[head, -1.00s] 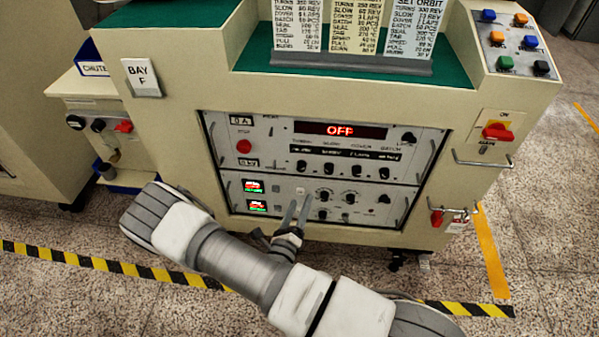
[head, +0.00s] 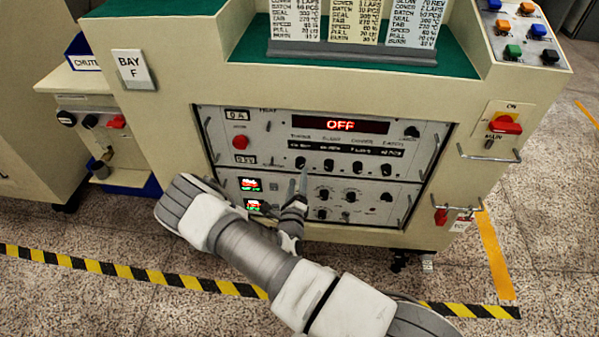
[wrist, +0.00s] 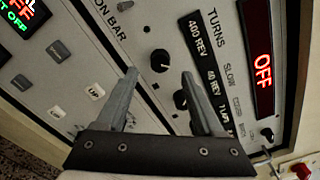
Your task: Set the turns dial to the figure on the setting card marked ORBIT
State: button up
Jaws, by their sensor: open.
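The turns dial (wrist: 160,61) is a small black knob below the TURNS label in the wrist view. Its window (wrist: 200,38) reads 400 REV. In the head view the dial (head: 302,158) is the leftmost in a row of black knobs. My gripper (wrist: 160,75) is open and empty, with its fingertips either side of the dial's near edge; contact cannot be told. In the head view my gripper (head: 302,175) is just below the dial. The right-hand setting card (head: 415,22) stands on top of the machine, its heading and top line cut off now.
The slow knob (wrist: 181,100) sits close beside my right finger in the wrist view. A red display (head: 341,126) reads OFF. Metal handles (head: 435,150) stick out at the panel's sides. A red main switch (head: 506,125) is at the right. Two other cards stand left of the right-hand one.

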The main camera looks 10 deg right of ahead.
aim_at(300, 166)
jog(key=b+x, duration=0.1)
jog(key=x, duration=0.4)
jog(key=shift+s, duration=0.1)
grip_shut()
